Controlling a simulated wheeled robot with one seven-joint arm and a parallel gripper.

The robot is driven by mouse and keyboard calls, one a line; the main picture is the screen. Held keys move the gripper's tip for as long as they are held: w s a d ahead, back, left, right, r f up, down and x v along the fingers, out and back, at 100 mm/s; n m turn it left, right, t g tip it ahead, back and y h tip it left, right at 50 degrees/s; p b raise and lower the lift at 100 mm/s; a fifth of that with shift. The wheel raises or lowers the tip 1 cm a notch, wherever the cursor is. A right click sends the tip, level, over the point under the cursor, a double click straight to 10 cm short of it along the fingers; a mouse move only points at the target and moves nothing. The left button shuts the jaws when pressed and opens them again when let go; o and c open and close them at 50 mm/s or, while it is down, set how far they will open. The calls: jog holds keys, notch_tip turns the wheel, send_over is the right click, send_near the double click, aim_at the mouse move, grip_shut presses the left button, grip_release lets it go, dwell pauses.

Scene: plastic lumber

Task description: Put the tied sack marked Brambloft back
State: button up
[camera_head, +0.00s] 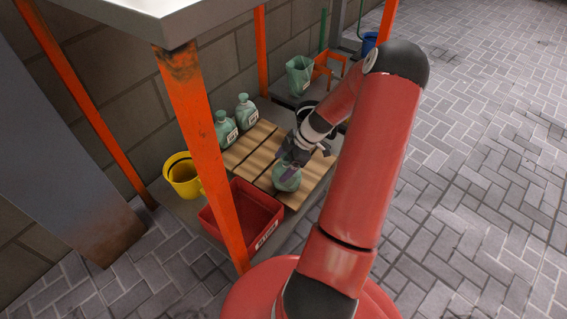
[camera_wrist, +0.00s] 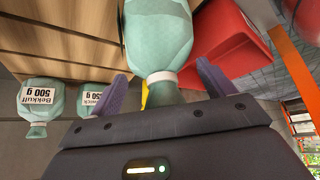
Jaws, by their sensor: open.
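A pale green tied sack (camera_head: 287,179) stands on the slatted wooden pallet (camera_head: 316,178), near its front edge. No label shows on its visible side, so I cannot read its name. My gripper (camera_head: 291,160) is at its top, with the jaws open. In the wrist view the sack (camera_wrist: 158,35) has a white tie, and its neck lies between the two purple fingers, with a gap on each side. Two similar sacks stand at the back left of the pallet. In the wrist view one is labelled Bekkulf 500 g (camera_wrist: 42,112); the other's label (camera_wrist: 97,98) is partly hidden by a finger.
A red bin (camera_head: 262,199) stands beside the pallet at the front, near an orange post (camera_head: 203,140). A yellow bucket (camera_head: 181,176) is by the wall. A green container (camera_head: 299,76) stands on a grey slab behind. Paved floor at right is clear.

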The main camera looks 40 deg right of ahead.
jog(key=shift+r, duration=0.1)
jog(key=shift+r, duration=0.25)
jog(key=p+v, duration=0.2)
jog(key=v, duration=0.9)
jog(key=shift+d+r, duration=0.2)
jog(key=shift+r, duration=0.05)
jog(key=shift+s, duration=0.2)
